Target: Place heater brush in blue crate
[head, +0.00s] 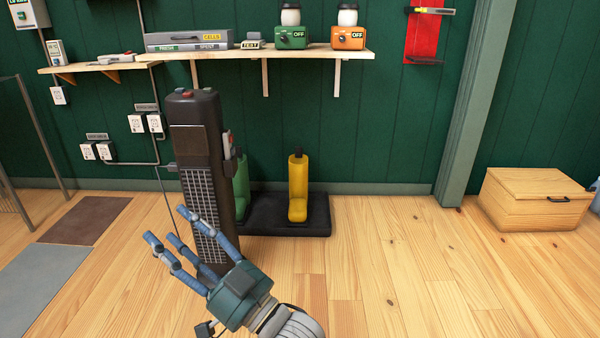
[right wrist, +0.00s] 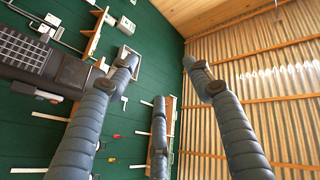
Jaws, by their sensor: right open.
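A tall dark heater (head: 196,110) with a pale grille stands on the floor left of centre in the head view. A small grey and red item (head: 228,147) sits against its right side; I cannot tell whether it is the brush. My right gripper (head: 168,226) is open and empty, its blue fingers spread in front of the heater's lower part. In the right wrist view the spread fingers (right wrist: 160,76) have nothing between them, and the heater (right wrist: 72,72) lies at the left. No blue crate can be made out. My left gripper is out of view.
A black base (head: 268,222) with a yellow boot-shaped thing (head: 298,185) and a green one (head: 241,187) stands behind the heater. A wooden shelf (head: 330,55) runs along the green wall. A wooden box (head: 530,205) stands at right. The floor (head: 400,270) between is clear.

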